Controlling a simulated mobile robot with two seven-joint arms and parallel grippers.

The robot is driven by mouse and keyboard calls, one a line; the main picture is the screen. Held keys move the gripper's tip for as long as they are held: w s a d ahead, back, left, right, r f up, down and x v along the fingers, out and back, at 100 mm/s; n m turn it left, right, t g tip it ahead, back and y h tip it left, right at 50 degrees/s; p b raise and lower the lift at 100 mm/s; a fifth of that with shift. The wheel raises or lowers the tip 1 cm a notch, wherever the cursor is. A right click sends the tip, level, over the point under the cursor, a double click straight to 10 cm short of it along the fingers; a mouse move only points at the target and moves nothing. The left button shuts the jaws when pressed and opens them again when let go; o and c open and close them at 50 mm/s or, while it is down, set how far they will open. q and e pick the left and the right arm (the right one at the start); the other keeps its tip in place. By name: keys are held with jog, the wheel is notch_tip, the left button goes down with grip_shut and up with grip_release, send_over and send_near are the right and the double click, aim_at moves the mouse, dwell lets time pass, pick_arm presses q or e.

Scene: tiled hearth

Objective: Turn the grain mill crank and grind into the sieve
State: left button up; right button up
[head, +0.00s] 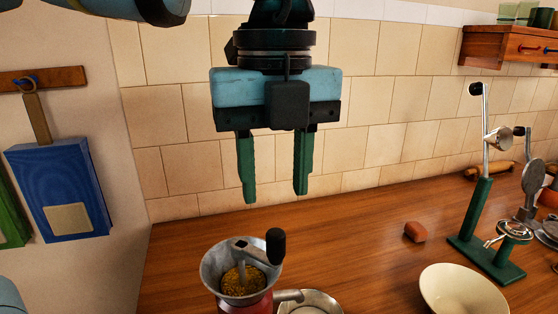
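The grain mill (258,303) stands at the bottom of the head view, with a red body and a grey metal hopper (213,269) full of golden grain (241,281). Its crank (250,252) lies across the hopper and ends in an upright black knob (276,246) on the right. A round metal rim (320,303), partly cut off by the frame, shows beside the mill; it may be the sieve, but I cannot tell. My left gripper (274,196) points down above the mill, open and empty, apart from the knob. My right gripper is not in view.
A cream bowl (462,292) stands at the lower right. Behind it is a green stand (481,226) with a tall lever and other metal tools. A reddish-brown block (415,232) lies on the wooden counter (360,225).

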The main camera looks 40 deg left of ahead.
aim_at(278, 229)
pick_arm(q)
notch_tip(278, 229, down, 3)
jog(key=shift+r+b, duration=0.2)
jog(key=shift+b, duration=0.35)
jog(key=shift+f+b, duration=0.9)
jog(key=shift+f, duration=1)
jog(key=c, duration=0.8)
jog(key=shift+w+b, duration=0.3)
jog(key=shift+w+a, duration=1.5)
jog(key=shift+a, duration=3.65)
jog(key=s, duration=0.6)
jog(key=shift+s+a, duration=0.25)
jog(key=shift+s, duration=0.15)
